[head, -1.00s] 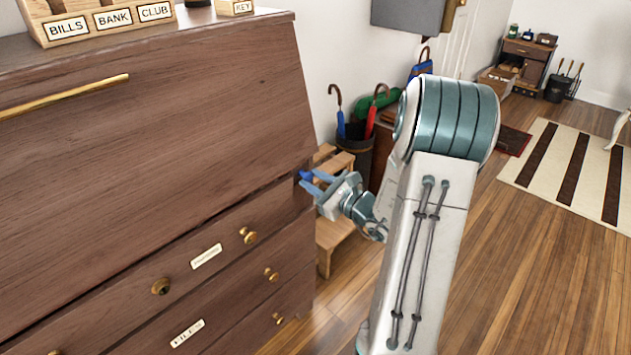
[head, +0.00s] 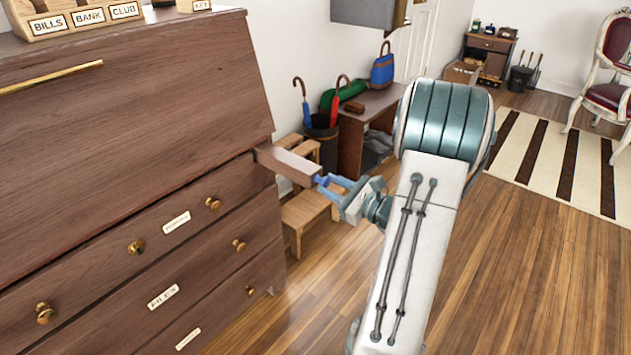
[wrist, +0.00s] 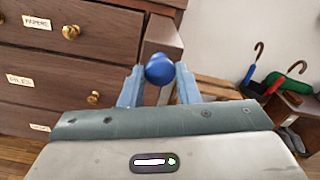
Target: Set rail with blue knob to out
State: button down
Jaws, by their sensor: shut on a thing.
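The wooden rail (head: 287,165) sticks out from the right front edge of the brown desk (head: 130,130), just above the top drawer. Its blue knob (wrist: 160,69) sits on the rail's end, between my two fingers in the wrist view. My gripper (head: 328,184) is shut on the knob, with a blue finger on either side of it. In the head view the fingers mostly hide the knob. The rail (wrist: 162,36) also shows behind the knob in the wrist view.
Drawers with brass knobs (head: 213,204) lie below the rail. A wooden step stool (head: 305,208) and an umbrella bin (head: 321,133) stand behind my gripper, near a side table (head: 375,105). Wooden floor (head: 500,260) is open to the right.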

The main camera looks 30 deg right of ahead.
jog(key=v, duration=0.4)
jog(key=shift+s+d+f, duration=0.1)
jog(key=shift+s, duration=0.25)
jog(key=c, duration=1.1)
grip_release()
jog(key=shift+s+d, duration=0.2)
jog(key=shift+s, duration=0.05)
jog(key=shift+w+a, duration=0.1)
jog(key=p+v, duration=0.2)
jog(key=v, duration=1.2)
